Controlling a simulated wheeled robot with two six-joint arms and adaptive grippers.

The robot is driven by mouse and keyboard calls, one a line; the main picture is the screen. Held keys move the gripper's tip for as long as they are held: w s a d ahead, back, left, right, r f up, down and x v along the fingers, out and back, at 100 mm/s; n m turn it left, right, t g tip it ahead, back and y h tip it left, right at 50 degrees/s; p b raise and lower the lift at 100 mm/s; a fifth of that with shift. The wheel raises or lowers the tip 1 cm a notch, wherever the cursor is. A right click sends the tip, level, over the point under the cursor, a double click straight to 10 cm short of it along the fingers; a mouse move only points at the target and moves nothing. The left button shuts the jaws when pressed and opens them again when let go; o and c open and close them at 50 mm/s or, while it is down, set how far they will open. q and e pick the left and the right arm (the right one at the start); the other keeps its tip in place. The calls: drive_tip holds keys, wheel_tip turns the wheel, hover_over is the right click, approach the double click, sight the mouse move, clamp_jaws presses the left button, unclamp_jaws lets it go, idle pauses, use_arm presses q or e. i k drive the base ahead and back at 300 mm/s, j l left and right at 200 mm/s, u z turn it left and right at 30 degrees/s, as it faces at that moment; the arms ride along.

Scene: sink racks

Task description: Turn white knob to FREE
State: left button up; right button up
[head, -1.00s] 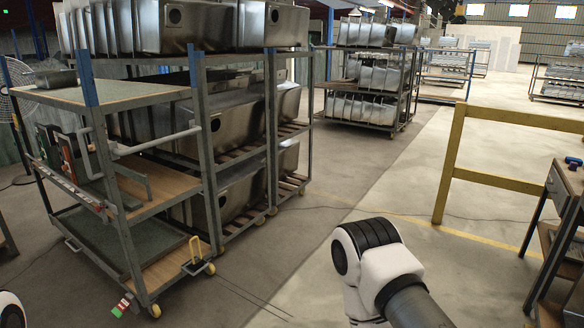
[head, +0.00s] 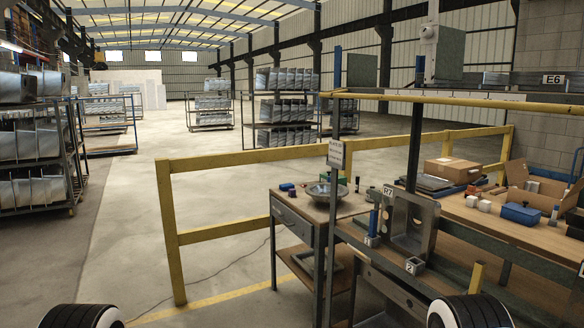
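No white knob and no FREE marking can be made out. A small white fitting (head: 429,35) sits high on a post beside a grey panel at the upper right; it is too small to tell what it is. Parts of both my arms, black and white rounded joints, show at the bottom left and bottom right edges. Neither of my grippers is in view.
A workbench (head: 480,222) with a metal frame, a cardboard box (head: 452,169) and a blue box (head: 521,214) stands at the right. A yellow railing (head: 235,158) crosses the middle. Sink racks (head: 40,160) stand left. The floor (head: 125,225) between is clear.

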sight(425, 32)
drive_tip(key=i+j+z, duration=0.2)
drive_tip(key=j, duration=0.15)
drive_tip(key=i+j+z, duration=0.1)
drive_tip(key=j+z, duration=0.15)
drive_tip(key=i+j+z, duration=0.2)
drive_tip(key=j, duration=0.25)
drive_tip(key=k+z, duration=0.1)
drive_tip(key=z, duration=1.5)
